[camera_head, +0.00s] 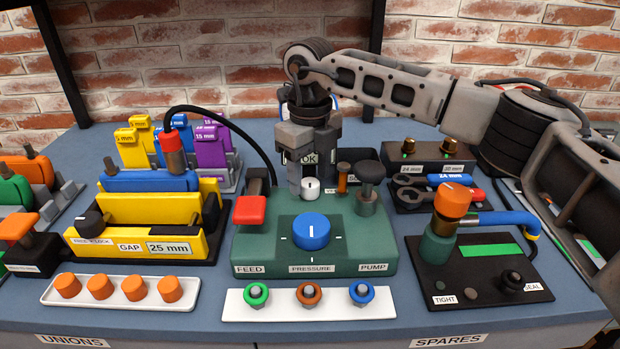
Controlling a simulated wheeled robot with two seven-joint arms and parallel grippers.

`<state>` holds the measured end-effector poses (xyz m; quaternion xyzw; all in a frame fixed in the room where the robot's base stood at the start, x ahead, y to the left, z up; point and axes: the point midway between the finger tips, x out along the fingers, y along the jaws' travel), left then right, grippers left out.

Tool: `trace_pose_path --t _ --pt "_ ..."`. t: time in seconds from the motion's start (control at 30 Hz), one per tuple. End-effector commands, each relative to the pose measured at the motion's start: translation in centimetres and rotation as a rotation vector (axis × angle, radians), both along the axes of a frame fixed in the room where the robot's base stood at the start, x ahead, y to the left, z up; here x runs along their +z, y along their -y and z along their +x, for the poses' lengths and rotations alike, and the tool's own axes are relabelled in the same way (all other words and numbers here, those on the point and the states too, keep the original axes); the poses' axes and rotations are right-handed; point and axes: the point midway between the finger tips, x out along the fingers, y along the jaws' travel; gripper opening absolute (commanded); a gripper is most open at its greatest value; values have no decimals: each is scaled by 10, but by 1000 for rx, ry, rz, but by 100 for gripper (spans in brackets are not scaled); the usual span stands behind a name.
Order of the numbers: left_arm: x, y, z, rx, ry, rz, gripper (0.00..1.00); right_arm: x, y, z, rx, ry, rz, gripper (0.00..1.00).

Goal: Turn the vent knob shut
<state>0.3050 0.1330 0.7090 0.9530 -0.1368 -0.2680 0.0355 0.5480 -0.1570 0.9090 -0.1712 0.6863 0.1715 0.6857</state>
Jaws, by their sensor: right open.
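A small white knob (310,189) with a dark mark stands on the green pump unit (365,245), behind the large blue pressure knob (311,231). I read no vent label, but this white knob fits best. My right gripper (309,178) points straight down over the white knob, open, its fingertips around or just above the knob's top. I cannot tell whether they touch it. The gripper hides part of the panel behind, where "OK" shows. My left gripper is not in view.
A red feed lever (250,210) and a dark pump plunger (369,180) flank the knob closely. A black hose arches at the left. A yellow gap fixture (140,240) stands left, a black seal fixture (490,285) right. White trays with parts lie in front.

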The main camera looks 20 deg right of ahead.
Motion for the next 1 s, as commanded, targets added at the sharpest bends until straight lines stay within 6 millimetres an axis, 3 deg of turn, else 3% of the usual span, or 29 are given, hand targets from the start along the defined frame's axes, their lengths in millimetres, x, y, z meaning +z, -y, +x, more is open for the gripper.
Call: trace_pose_path --t 0.3,0.5,0.7,1.0 --pt "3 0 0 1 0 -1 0 79 0 1 -1 5 1 54" --pt "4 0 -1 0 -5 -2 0 119 0 0 -2 4 1 54" --pt "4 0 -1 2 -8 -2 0 139 0 0 0 2 1 54" --pt "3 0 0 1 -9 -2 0 142 0 0 0 2 0 54"
